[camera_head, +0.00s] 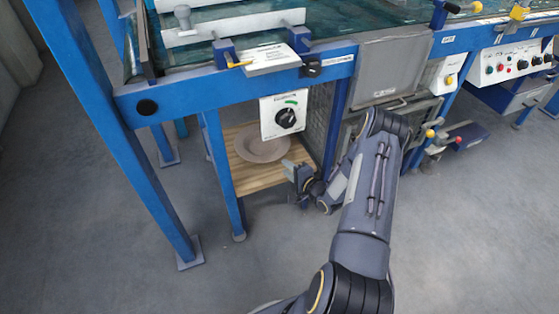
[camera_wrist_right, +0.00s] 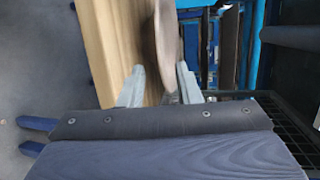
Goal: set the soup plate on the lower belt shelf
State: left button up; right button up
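The soup plate (camera_head: 262,144), a shallow pinkish-grey dish with a wide rim, lies on the wooden lower shelf (camera_head: 258,179) under the blue frame. My right gripper (camera_head: 296,170) is low at the shelf's right front, beside the plate's near rim. In the right wrist view the plate (camera_wrist_right: 168,40) shows edge-on, and its near rim reaches between the two grey fingertips of the right gripper (camera_wrist_right: 160,86). The fingers stand apart, with a gap on the left finger's side. The wooden shelf (camera_wrist_right: 115,40) also shows there. My left gripper is not in view.
A control box with a black dial (camera_head: 285,115) hangs just above the shelf opening. A blue leg (camera_head: 222,175) stands at the shelf's left front, and a dark mesh panel (camera_head: 318,125) stands on its right. Open grey floor lies in front.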

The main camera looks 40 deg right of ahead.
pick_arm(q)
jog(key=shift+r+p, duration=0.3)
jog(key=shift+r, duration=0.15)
pick_arm(e)
jog(key=v, duration=0.4)
jog(key=shift+s, duration=0.15)
